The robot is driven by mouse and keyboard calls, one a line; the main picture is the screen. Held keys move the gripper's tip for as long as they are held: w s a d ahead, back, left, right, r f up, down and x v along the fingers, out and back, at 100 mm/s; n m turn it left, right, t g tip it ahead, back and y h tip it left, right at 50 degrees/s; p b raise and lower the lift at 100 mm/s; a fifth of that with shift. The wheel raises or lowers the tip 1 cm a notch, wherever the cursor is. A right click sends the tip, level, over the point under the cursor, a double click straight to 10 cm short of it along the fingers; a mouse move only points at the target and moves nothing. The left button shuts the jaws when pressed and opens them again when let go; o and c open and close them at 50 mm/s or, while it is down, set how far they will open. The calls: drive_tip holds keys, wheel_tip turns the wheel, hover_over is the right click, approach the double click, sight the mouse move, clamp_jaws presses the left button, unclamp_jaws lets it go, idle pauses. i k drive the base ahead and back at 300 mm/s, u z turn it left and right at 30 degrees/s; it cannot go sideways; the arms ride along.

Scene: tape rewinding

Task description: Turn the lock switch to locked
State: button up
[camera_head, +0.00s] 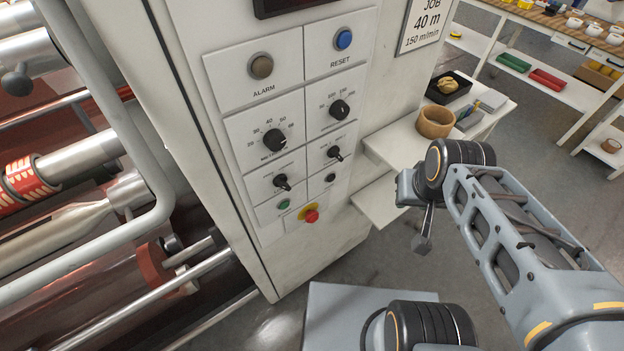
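The control panel on the pale machine cabinet (215,170) faces me. Two small black selector switches sit on its lower half, a left one (282,182) and a right one (334,153). Their labels are too small to read, so I cannot tell which is the lock switch or which setting is locked. Both pointers are tilted. My gripper (422,243) hangs below the folded arm, right of the panel and clear of it. It is seen small and nearly edge-on, and whether its fingers are apart is unclear. Nothing visible is held in it.
Close by are a red emergency stop (310,215), a green button (284,204), a small black control (330,178) and two larger dials. Rollers and a bent rail stand left.

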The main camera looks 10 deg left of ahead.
sight(280, 181)
drive_tip(key=z, duration=0.1)
drive_tip(key=k, duration=0.9)
drive_tip(key=u, duration=1.7)
